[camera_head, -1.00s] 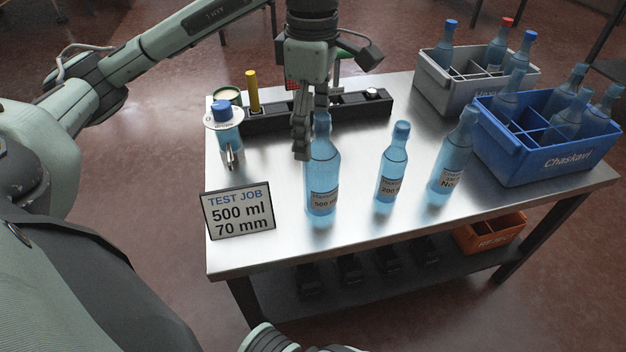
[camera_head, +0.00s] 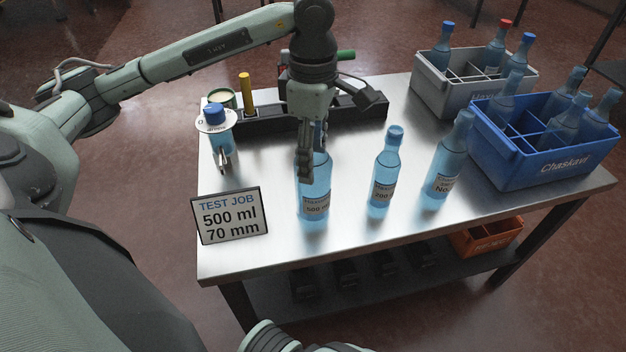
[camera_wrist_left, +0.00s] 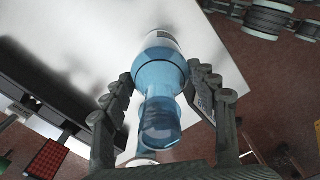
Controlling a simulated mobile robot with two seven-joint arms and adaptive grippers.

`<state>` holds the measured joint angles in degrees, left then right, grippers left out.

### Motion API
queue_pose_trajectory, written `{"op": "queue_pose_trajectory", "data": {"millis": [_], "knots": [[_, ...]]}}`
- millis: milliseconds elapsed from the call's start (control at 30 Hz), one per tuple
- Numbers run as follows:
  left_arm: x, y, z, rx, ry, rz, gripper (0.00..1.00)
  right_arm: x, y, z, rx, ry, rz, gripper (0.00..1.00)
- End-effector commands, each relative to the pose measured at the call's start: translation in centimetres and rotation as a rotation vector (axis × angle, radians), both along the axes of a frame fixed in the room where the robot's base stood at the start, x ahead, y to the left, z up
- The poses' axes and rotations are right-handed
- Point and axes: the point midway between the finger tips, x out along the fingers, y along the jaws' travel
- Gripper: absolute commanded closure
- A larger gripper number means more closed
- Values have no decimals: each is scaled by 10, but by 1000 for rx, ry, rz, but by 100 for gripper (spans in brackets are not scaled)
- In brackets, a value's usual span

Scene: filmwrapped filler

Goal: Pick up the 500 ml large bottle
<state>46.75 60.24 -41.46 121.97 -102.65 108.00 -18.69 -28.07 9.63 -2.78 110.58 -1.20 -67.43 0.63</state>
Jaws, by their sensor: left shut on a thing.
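The large blue bottle (camera_head: 315,195), labelled 500 ml, stands upright on the metal table near its front edge. My left gripper (camera_head: 307,165) comes down from above and is shut on its upper part, hiding the cap and neck in the head view. In the left wrist view the bottle (camera_wrist_left: 160,75) lies between the two fingers of the gripper (camera_wrist_left: 160,90), which flank its neck and shoulder. A smaller 200 ml bottle (camera_head: 384,175) and another blue bottle (camera_head: 447,160) stand to its right. My right gripper is not in view.
A sign (camera_head: 229,215) reading "TEST JOB 500 ml 70 mm" stands at the front left. A dark rack (camera_head: 265,125) runs behind. A grey crate (camera_head: 432,85) and a blue crate (camera_head: 560,160) hold bottles at the right. An orange bin (camera_head: 488,238) sits below.

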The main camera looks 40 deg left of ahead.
Motion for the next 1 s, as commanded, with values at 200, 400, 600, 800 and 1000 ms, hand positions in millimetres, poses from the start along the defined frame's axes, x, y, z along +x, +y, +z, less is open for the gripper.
{"op": "queue_pose_trajectory", "data": {"millis": [200,400,600,800,1000], "knots": [[0,0,0,0,0,0,77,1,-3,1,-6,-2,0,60],[0,0,2,-1,-1,0,77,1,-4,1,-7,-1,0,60],[1,0,29,0,-4,0,77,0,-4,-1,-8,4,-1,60],[1,0,74,1,-6,1,77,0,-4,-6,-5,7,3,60],[1,0,97,0,-3,0,77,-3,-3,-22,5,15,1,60]]}}
